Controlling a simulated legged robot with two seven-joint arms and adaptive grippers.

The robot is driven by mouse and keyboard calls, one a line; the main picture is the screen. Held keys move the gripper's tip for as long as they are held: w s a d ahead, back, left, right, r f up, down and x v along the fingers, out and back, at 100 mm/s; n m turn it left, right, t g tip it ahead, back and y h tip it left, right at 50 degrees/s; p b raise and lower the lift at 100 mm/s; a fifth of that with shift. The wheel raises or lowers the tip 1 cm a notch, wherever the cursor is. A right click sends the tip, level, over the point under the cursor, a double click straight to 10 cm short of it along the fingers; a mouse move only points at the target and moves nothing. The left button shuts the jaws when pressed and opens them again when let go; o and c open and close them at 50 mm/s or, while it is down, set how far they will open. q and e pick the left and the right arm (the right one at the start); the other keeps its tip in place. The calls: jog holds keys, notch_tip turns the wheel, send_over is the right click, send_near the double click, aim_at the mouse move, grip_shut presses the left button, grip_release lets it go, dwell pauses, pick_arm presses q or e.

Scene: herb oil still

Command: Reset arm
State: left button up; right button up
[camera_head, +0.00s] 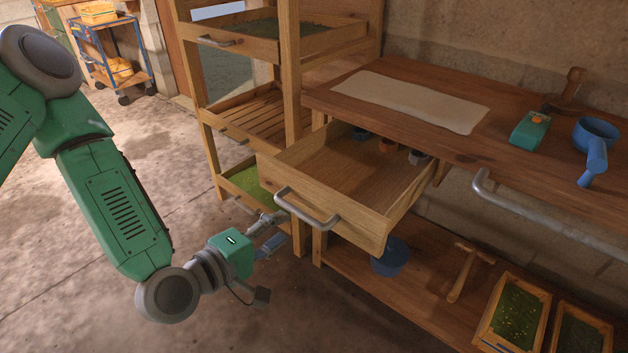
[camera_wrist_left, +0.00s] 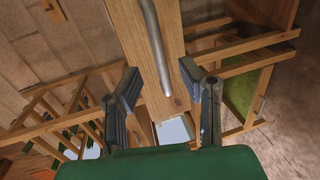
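My left gripper (camera_head: 274,230) is beside the lower left of the pulled-out wooden drawer (camera_head: 350,175), close to its grey bar handle (camera_head: 307,208). In the left wrist view my left gripper (camera_wrist_left: 158,82) has its two fingers spread, with nothing held between them. The drawer handle (camera_wrist_left: 155,45) runs down the picture in the gap between the fingers, ahead of them, and the drawer front (camera_wrist_left: 175,70) lies behind it. I cannot tell whether a finger touches the handle. The drawer is open and holds several small pots at its back. My right gripper is not in view.
A workbench (camera_head: 450,145) carries a cloth (camera_head: 410,100), a green box (camera_head: 529,130) and a blue pan (camera_head: 594,150). Below are a blue bowl (camera_head: 390,257), a mallet (camera_head: 465,270) and herb trays (camera_head: 513,315). A wooden rack (camera_head: 290,70) stands behind the gripper.

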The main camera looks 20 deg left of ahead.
pick_arm(q)
jog(key=s+d+f+m+g+p, duration=0.2)
jog(key=s+f+m+g+p, duration=0.2)
jog(key=s+f+m+g, duration=0.45)
jog(key=s+a+f+m+g+y+p, duration=0.1)
jog(key=s+a+f+m+g+y, duration=0.1)
jog(key=s, duration=0.4)
jog(key=s+a+f+m+g+y+p, duration=0.1)
jog(key=s+a+f+m+g+y, duration=0.2)
jog(key=s+a, duration=0.4)
jog(key=shift+f+m, duration=0.15)
jog(key=shift+m, duration=0.4)
jog(key=shift+s+g, duration=0.1)
jog(key=shift+g, duration=0.15)
jog(key=shift+d, duration=0.1)
